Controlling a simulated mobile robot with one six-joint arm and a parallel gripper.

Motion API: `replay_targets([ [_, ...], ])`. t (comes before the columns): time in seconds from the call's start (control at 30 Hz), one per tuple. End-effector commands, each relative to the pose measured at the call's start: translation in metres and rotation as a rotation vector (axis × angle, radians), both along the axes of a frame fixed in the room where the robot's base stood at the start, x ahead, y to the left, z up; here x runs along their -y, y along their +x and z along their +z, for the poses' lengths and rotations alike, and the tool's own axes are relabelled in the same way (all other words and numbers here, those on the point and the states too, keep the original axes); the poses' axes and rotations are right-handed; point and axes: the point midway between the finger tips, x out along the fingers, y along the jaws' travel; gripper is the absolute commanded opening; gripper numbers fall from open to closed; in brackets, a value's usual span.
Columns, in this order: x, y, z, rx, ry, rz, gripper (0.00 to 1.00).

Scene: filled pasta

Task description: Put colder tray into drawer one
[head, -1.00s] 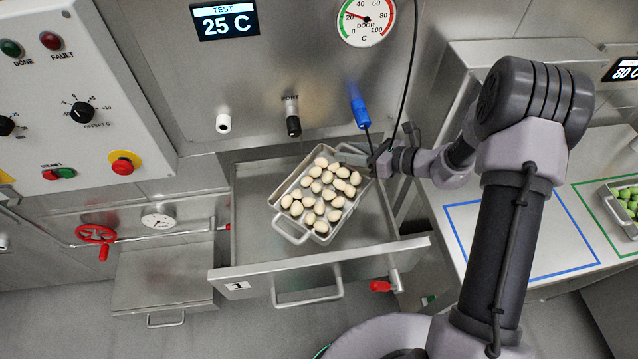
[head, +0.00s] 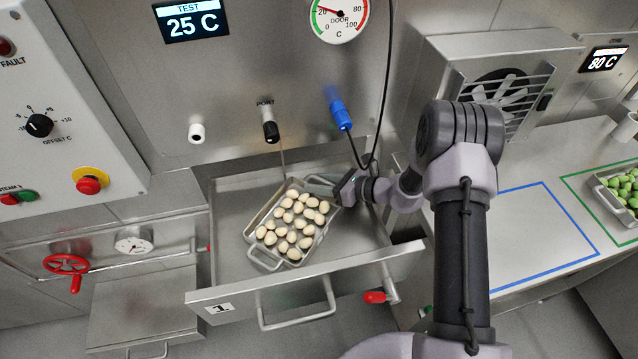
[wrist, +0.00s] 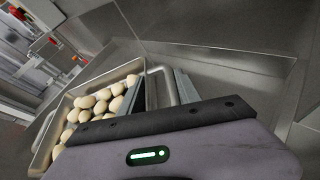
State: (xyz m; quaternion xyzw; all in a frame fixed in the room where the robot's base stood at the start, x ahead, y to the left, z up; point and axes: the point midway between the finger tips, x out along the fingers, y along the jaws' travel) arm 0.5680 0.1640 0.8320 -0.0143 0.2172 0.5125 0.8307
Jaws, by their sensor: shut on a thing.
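A metal tray of pale filled pasta (head: 262,248) is in or just above the open drawer labelled 1 (head: 205,297) in the head view; I cannot tell if its base touches the drawer floor. My gripper (head: 325,187) is at the tray's upper right end. In the wrist view my gripper (wrist: 160,92) is shut on the tray's bar handle (wrist: 161,72), with the tray (wrist: 47,136) extending to the left. The second tray, with green pasta (head: 607,191), stands on the right counter inside a green outline.
A blue outline (head: 540,262) on the counter is empty. A blue probe (head: 341,115) with a dark cable hangs behind my gripper. A red-handled latch (head: 375,297) is at the drawer's right front. A red valve wheel (head: 66,264) is at the lower left. The drawer has bare floor around the tray.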

Motion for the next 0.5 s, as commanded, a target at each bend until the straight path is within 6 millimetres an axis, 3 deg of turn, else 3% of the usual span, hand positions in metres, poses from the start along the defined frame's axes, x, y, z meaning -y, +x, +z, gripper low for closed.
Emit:
replay_targets([
  [0.03, 0.0000, -0.0002, -0.0017, 0.000, 0.000, 0.000, 0.44],
  [0.13, 0.0000, -0.0001, -0.0009, -0.001, 0.000, 0.000, 0.61],
  [0.5, 0.0060, -0.0020, 0.0055, -0.001, 0.000, -0.003, 0.61],
])
